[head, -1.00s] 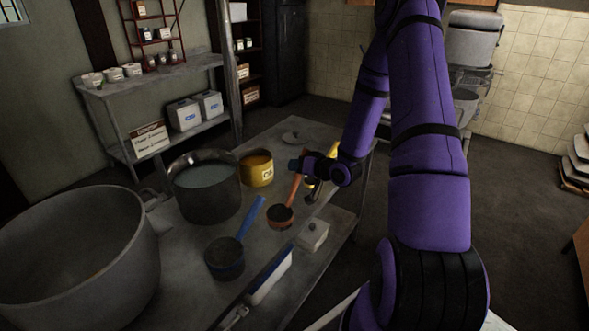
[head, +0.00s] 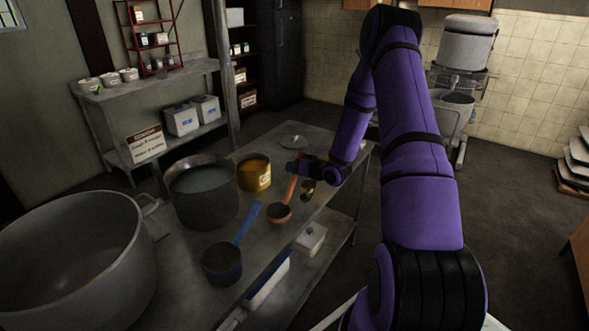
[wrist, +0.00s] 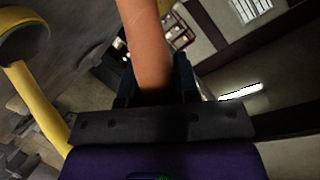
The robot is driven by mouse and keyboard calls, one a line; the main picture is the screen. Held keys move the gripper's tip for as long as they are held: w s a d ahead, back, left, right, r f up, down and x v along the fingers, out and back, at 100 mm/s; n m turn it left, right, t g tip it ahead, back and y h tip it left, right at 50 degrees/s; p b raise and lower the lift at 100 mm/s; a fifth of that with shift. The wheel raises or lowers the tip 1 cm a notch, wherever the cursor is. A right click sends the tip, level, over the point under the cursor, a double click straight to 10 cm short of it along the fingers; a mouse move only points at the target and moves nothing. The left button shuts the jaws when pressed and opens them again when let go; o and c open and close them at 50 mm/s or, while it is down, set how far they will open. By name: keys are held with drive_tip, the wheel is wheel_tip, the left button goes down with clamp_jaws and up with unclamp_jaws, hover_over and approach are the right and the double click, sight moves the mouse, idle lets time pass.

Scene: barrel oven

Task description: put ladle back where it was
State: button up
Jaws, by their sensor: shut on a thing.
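My gripper (head: 297,168) is shut on the orange handle of a ladle (head: 280,212) over the metal table (head: 196,283). The handle stands steeply, with the bowl down; I cannot tell whether the bowl touches the table. In the wrist view the orange handle (wrist: 147,45) rises from between the fingers (wrist: 155,92). A blue ladle (head: 222,262) lies to the left and nearer. A yellow ladle (head: 308,188) is just right of the orange one, partly hidden by my gripper; its yellow handle (wrist: 36,105) shows at left in the wrist view.
A large dark pot (head: 204,212) of liquid and a yellow can (head: 254,180) stand left of my gripper. A lid (head: 293,141) lies behind. A huge empty pot (head: 80,262) fills the near left. A small lidded box (head: 311,239) sits below the table's right edge.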

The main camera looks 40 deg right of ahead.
drive_tip(key=o, duration=1)
drive_tip(key=shift+f, duration=0.1)
